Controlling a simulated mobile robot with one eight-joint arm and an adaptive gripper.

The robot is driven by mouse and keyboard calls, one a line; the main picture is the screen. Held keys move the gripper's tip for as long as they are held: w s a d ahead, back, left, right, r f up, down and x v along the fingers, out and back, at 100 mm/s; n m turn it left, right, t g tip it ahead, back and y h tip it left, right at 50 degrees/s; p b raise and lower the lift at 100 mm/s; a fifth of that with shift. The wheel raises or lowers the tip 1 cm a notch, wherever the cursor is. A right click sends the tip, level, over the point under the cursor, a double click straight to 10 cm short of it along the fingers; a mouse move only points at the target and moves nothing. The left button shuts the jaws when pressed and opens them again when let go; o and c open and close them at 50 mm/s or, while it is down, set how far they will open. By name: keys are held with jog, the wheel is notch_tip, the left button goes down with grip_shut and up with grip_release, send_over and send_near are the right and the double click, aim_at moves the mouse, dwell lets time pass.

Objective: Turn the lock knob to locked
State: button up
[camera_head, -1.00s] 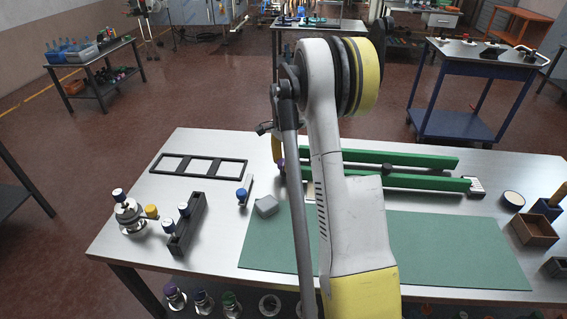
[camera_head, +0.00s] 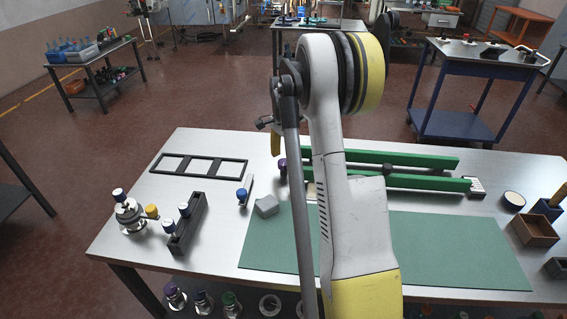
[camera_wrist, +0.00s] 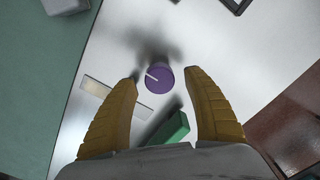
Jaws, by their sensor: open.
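The lock knob is a round purple knob (camera_wrist: 160,80) with a white pointer line, near the middle of the wrist view. The line points to the upper left there. In the head view the knob (camera_head: 283,167) is partly hidden beside my arm. My gripper (camera_wrist: 162,76) is open, with one yellow finger on each side of the knob in the wrist view. I see gaps between the fingers and the knob, and nothing is held. In the head view only a bit of yellow finger (camera_head: 275,143) shows above the knob. A pale label plate (camera_wrist: 101,95) lies left of the knob.
A green rail (camera_wrist: 172,128) lies close to the knob, and green rails (camera_head: 400,180) run right across the metal table. A grey block (camera_head: 266,205), a black frame (camera_head: 198,158) and a green mat (camera_head: 450,248) are nearby. Bare tabletop lies around the knob.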

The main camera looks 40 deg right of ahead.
aim_at(283, 162)
notch_tip(283, 162, up, 6)
jog(key=shift+f, duration=0.1)
dwell(0.4)
jog(key=shift+a+r, duration=0.2)
jog(key=s+a+r+n+t, duration=0.1)
jog(key=s+a+r+n, duration=0.1)
jog(key=a+r+n, duration=0.3)
jog(key=s+a+r+n+t+h, duration=0.1)
jog(key=s+a+r, duration=0.1)
jog(key=a, duration=0.6)
jog(key=s+a+r+n+t, duration=0.1)
jog(key=s+a+r+n, duration=0.1)
jog(key=a+r+n, duration=0.3)
jog(key=s+a+f+n+t, duration=0.2)
jog(key=s+a+n, duration=0.2)
jog(key=s+a, duration=0.3)
jog(key=s+a+f+n+t+y, duration=0.1)
jog(key=s+a+n+t, duration=0.1)
jog(key=s+a+n, duration=0.2)
jog(key=s+a, duration=0.3)
jog(key=a, duration=0.2)
jog(key=shift+f, duration=0.35)
